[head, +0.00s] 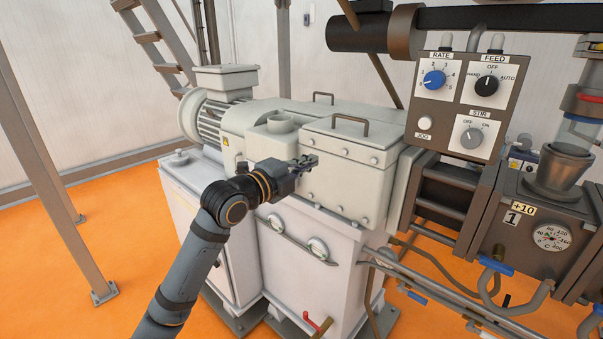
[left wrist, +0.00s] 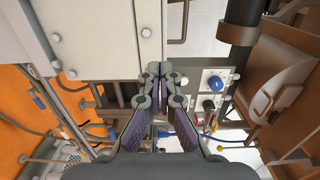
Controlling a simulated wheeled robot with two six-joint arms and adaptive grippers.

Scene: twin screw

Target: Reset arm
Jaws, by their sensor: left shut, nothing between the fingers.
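My left gripper (head: 304,163) is in front of the white gearbox housing of the machine (head: 345,155) in the head view. Its arm comes up from the bottom left. In the left wrist view the same gripper (left wrist: 160,75) has its fingers together, shut and empty. I cannot tell whether it touches the housing. My right gripper is not in view.
A control panel (head: 460,105) with a blue RATE knob (head: 433,79) stands to the right. A hopper cup (head: 560,168) and a round gauge (head: 552,237) are farther right. Pipes run low at the front right. The orange floor (head: 110,270) is open at left.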

